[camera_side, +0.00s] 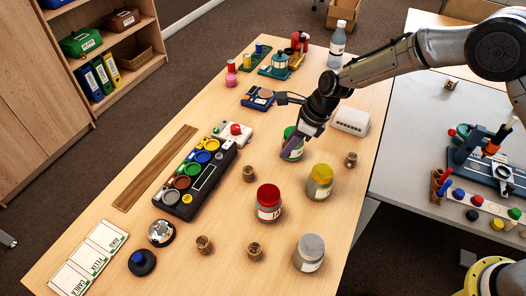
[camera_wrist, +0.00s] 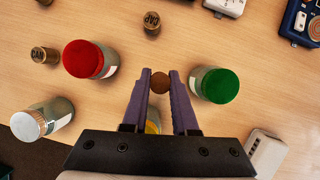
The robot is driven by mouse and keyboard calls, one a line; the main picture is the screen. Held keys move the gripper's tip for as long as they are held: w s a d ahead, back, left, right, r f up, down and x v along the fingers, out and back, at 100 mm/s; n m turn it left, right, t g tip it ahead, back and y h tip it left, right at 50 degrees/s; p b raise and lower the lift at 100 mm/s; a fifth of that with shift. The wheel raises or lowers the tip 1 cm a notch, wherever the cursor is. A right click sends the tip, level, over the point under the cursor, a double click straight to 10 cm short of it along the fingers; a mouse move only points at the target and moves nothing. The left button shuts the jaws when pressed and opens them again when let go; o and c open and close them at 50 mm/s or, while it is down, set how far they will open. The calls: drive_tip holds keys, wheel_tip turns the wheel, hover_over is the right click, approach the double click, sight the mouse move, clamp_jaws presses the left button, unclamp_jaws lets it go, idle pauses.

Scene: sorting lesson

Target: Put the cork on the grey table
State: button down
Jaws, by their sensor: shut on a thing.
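My gripper (camera_side: 291,150) is above the wooden table, beside the green-lidded jar, fingers pointing down. In the wrist view its purple fingers are shut on a round brown cork (camera_wrist: 160,83). The side view does not show this held cork clearly. Other corks stand on the wooden table: one left of my gripper (camera_side: 248,173), one right of it (camera_side: 351,159), and two near the front (camera_side: 203,244) and (camera_side: 255,250). The grey table (camera_side: 408,150) is at the right, beyond the wooden table's edge.
Jars with green (camera_wrist: 220,85), red (camera_side: 268,192), yellow (camera_side: 322,172) and grey-white (camera_side: 311,243) lids stand around my gripper. A white box (camera_side: 350,121) lies towards the grey table. A tool stand (camera_side: 485,160) and small pegs occupy the grey table's right part; its left part is largely clear.

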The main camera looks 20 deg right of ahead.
approach(258, 162)
drive_tip(key=shift+w+a+f, duration=0.15)
drive_tip(key=shift+a+f, duration=0.35)
drive_tip(key=shift+a, duration=0.15)
drive_tip(key=shift+w+a+f, duration=0.3)
drive_tip(key=shift+w+f, duration=0.3)
drive_tip(key=shift+f, duration=1.65)
drive_tip(key=shift+f, duration=0.1)
drive_tip(key=c, duration=0.7)
unclamp_jaws()
drive_tip(key=shift+r, duration=0.25)
drive_tip(key=v, duration=1.1)
drive_tip(key=shift+d+r, duration=0.15)
drive_tip(key=shift+r, duration=0.2)
